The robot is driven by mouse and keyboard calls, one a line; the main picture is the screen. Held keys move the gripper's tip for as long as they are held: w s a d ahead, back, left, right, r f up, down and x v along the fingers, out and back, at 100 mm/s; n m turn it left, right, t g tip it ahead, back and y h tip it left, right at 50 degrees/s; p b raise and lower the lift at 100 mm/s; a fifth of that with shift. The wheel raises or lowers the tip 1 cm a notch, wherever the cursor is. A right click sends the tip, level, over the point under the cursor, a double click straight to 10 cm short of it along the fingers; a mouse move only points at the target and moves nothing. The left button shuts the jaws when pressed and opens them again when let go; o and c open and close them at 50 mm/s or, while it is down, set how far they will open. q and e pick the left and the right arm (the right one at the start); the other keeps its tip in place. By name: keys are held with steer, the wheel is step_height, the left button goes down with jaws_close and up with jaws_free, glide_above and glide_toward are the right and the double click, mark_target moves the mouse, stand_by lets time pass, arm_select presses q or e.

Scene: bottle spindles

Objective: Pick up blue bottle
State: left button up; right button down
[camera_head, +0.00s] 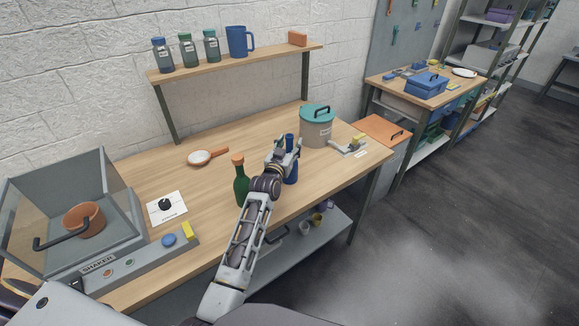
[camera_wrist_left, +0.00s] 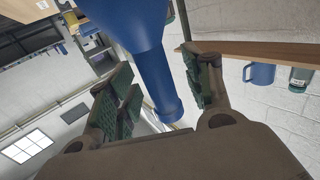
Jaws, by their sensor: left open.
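The blue bottle (camera_head: 291,174) stands upright on the wooden table near its front edge, partly hidden behind my left gripper (camera_head: 285,149). In the left wrist view the blue bottle (camera_wrist_left: 160,84) shows its narrow neck between the two green-padded fingers of my left gripper (camera_wrist_left: 155,75), with its wider body beyond. The fingers are open on either side of the neck, and a gap shows at least on one side. My right gripper is not in view.
A green bottle (camera_head: 241,184) with an orange cap stands just left of my left arm. A teal-lidded pot (camera_head: 317,130) stands behind to the right.

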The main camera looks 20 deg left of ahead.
arm_select(q)
steer(key=shift+c, duration=0.2)
stand_by(0.3)
jaws_close()
steer(key=shift+r, duration=0.15)
